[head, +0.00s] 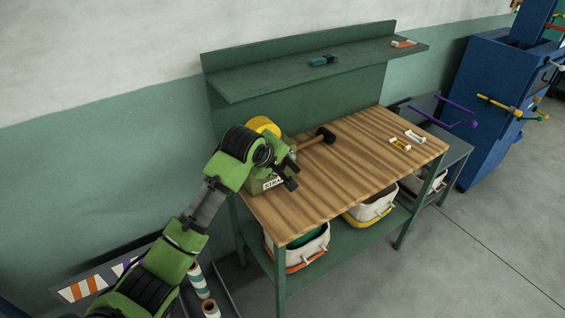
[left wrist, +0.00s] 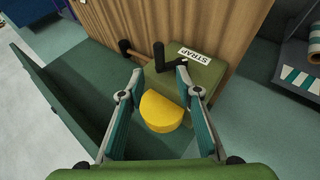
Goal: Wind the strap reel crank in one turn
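The strap reel is a green box (head: 262,186) with a white STRAP label, at the near left corner of the workbench. Its yellow reel (head: 263,126) shows behind my wrist. In the left wrist view the yellow reel (left wrist: 166,112) lies between my fingers, lower in the picture than the green box (left wrist: 201,77). The black crank (left wrist: 159,56) rises near the fingertips; its black arm reaches toward the right fingertip. My left gripper (head: 287,166) is over the reel, with fingers apart in the left wrist view (left wrist: 160,74). Contact with the crank cannot be told. My right gripper is not in view.
A mallet (head: 318,137) lies on the wooden bench top (head: 350,165) close to the reel. Two small yellow-and-white items (head: 407,140) lie at the right end. A green shelf (head: 290,77) overhangs the back. Bins (head: 370,207) stand below. The front middle is clear.

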